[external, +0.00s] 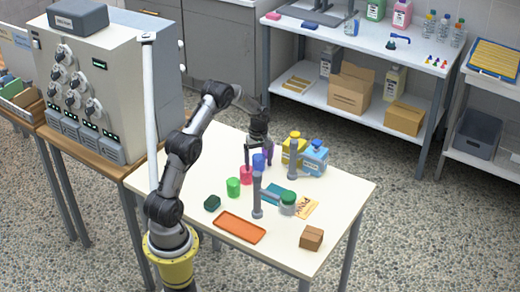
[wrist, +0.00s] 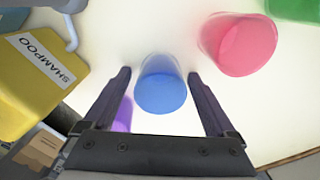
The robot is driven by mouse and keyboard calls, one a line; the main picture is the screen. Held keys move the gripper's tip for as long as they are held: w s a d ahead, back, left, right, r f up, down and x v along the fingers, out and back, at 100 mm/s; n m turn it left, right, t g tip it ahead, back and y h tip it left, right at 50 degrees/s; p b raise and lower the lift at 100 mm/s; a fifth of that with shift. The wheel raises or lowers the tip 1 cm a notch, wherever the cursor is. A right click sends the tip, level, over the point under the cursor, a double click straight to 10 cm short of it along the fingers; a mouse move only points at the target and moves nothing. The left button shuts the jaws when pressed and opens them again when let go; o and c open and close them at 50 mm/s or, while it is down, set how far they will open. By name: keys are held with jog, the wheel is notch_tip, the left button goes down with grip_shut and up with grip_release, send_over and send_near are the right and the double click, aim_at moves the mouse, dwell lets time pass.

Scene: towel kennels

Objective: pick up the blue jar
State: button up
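The blue jar (wrist: 162,92) shows in the wrist view between my two fingers, with a narrow gap on each side. In the external view the blue jar (external: 258,161) is just below my gripper, its lower part hidden behind a grey post. My gripper (external: 257,152) points down over the table, and its fingers are spread apart. In the wrist view my gripper (wrist: 159,75) has a finger at each side of the jar, and I see no clear contact.
A pink jar (wrist: 240,45) stands close by, with a green jar (external: 233,187) beyond it. A purple thing (wrist: 123,113) is by one finger. A yellow shampoo bottle (wrist: 35,75) is near. Grey posts (external: 257,195) stand on the table; an orange tray (external: 239,227) lies in front.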

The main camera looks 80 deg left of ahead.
jog(key=c, duration=1.2)
jog(key=shift+r, duration=0.2)
jog(key=shift+c, duration=0.2)
